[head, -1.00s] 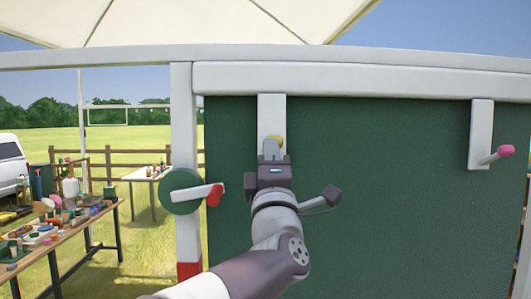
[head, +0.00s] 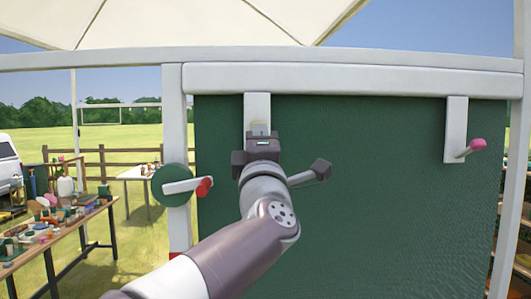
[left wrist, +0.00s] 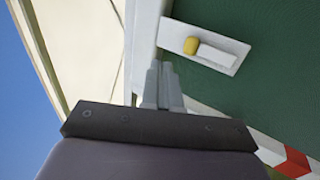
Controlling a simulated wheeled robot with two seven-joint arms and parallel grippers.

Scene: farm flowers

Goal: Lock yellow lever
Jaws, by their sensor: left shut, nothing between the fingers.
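The yellow lever's rounded yellow knob (left wrist: 191,45) and short white bar (left wrist: 217,57) show on a white plate (left wrist: 177,31) in the left wrist view. The plate is fixed to a green panel. My right gripper is out of view.
A pink-tipped lever (head: 477,145) is on the panel's right. A cluttered table (head: 95,212) stands at left.

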